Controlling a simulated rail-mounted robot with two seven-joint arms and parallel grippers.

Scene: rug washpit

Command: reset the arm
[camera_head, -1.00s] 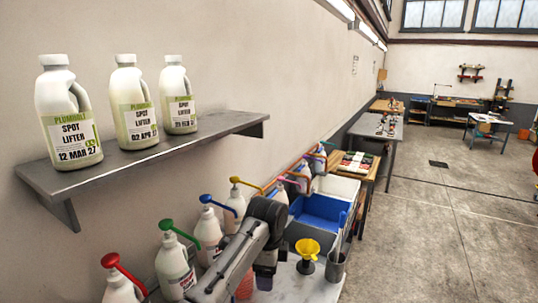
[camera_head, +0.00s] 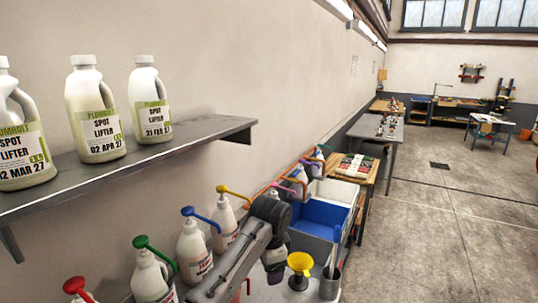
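One arm of mine, taken as the left, rises from the bottom edge in the head view, bends at a dark elbow and points down over the bench. Its lower end (camera_head: 275,264) is dark, beside a yellow funnel (camera_head: 300,264). The fingers cannot be made out, so I cannot tell whether they are open or hold anything. My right arm and gripper are out of view.
Several white pump bottles, including a blue-topped one (camera_head: 194,247), line the wall left of the arm. A grey wall shelf (camera_head: 190,143) above holds three spot lifter bottles (camera_head: 95,115). A blue tub (camera_head: 320,218) stands beyond; the floor (camera_head: 440,240) at right is clear.

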